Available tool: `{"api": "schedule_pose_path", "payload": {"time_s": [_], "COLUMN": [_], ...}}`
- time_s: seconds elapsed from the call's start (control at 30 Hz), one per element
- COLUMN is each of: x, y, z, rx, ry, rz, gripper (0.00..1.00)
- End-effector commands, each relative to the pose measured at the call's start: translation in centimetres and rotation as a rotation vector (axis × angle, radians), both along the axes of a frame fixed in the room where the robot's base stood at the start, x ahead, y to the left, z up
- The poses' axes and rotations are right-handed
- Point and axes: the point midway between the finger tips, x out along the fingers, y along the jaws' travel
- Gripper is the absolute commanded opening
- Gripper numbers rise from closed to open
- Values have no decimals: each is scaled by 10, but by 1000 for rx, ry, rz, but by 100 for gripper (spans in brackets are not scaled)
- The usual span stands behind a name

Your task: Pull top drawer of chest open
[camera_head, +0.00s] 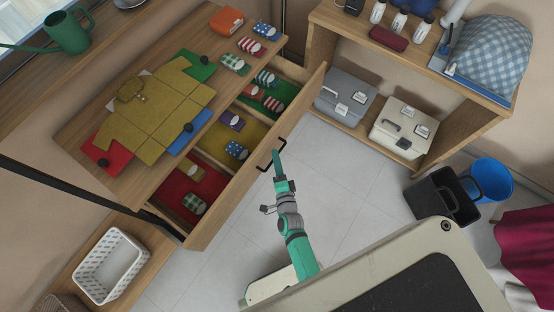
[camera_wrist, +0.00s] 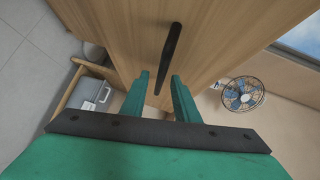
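The chest's top drawer (camera_head: 240,180) stands pulled out, and its divided inside shows. Its wooden front also shows in the wrist view (camera_wrist: 120,35). A black bar handle (camera_head: 281,141) is on the front; the wrist view shows the handle too (camera_wrist: 172,45). My green gripper (camera_head: 276,153) is at the handle, on the outer side of the drawer front. In the wrist view its two fingers (camera_wrist: 160,76) are apart, with the near end of the handle between them. A gap shows on both sides, so no grip is visible.
The drawer holds rolled socks in red, yellow and green compartments. A folding board with a yellow shirt (camera_head: 155,110) lies on the chest top. Toolboxes (camera_head: 403,130) sit in a shelf at right. A black bin (camera_head: 440,198) and blue bucket (camera_head: 490,180) stand on the floor. Tiles before the drawer are clear.

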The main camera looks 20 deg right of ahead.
Motion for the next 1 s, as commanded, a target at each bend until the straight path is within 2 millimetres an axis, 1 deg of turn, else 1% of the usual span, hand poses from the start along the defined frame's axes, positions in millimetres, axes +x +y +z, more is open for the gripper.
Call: {"api": "schedule_pose_path", "payload": {"time_s": [0.17,0.27,0.37,0.6,0.7,0.83,1.0], "x": [-1,-8,-21,-65,-80,-95,-103], "y": [0,1,4,15,19,23,26], "z": [0,0,2,8,11,13,15], "rx": [0,-1,-1,-1,0,0,1], "ry": [0,2,2,2,2,1,0], "rz": [-1,0,-1,-1,-1,0,0], "gripper": [28,28,28,28,28,28,28]}}
